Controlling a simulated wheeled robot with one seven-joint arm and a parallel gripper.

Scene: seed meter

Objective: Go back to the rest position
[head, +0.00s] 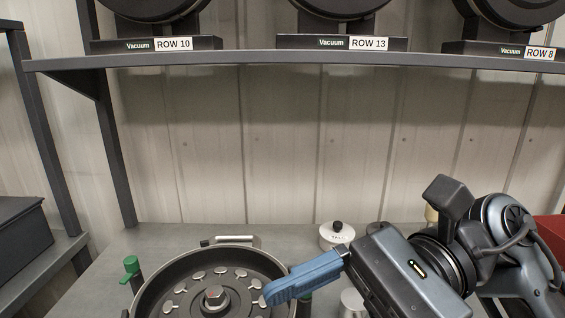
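My gripper (275,293) reaches in from the lower right in the head view, with its blue fingers pointing left. Its fingertips are over the right side of a round dark seed meter housing (152,283) on the bench. I see the fingers from the side, so I cannot tell whether they are apart or closed. No held object shows at the fingertips. The housing has a hex hub (215,297) in its middle and several pale oval pieces around it. Its lower part is cut off by the frame.
A green-capped post (131,266) stands left of the housing. A white pot with a black knob (337,233) stands behind my gripper, and a metal cylinder (352,303) is below it. A shelf (250,59) above holds vacuum units labelled ROW 10, ROW 13 and ROW 8.

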